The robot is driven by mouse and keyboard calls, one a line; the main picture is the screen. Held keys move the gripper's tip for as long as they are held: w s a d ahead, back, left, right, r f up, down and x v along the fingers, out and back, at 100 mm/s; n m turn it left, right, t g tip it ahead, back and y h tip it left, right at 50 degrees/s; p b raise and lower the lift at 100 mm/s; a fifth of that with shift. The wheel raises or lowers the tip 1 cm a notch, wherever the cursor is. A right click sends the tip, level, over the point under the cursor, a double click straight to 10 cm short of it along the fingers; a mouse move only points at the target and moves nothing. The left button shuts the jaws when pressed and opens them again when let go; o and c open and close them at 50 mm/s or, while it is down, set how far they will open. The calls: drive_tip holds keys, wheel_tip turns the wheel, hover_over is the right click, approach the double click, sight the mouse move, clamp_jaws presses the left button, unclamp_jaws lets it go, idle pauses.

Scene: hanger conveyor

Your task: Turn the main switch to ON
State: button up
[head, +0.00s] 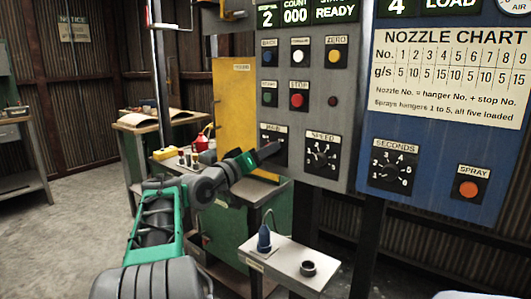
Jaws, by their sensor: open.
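The main switch (274,136) is at the lower left of the grey control panel (318,105), under a small label that is only partly legible. My gripper (272,151) is in front of it, coming in from the left with its dark fingers over the switch plate. The fingers hide most of the knob, so its setting does not show. I cannot tell whether the fingers touch the knob or are around it. My gripper holds nothing that I can see.
The speed dial (320,155) is just right of the switch, with several push buttons above, including a red stop button (299,101). A blue panel (420,150) stands at the right. A small shelf (290,262) with a blue plug (265,238) juts out below.

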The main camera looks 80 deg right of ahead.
drive_tip(key=v, duration=0.7)
drive_tip(key=shift+a, duration=0.15)
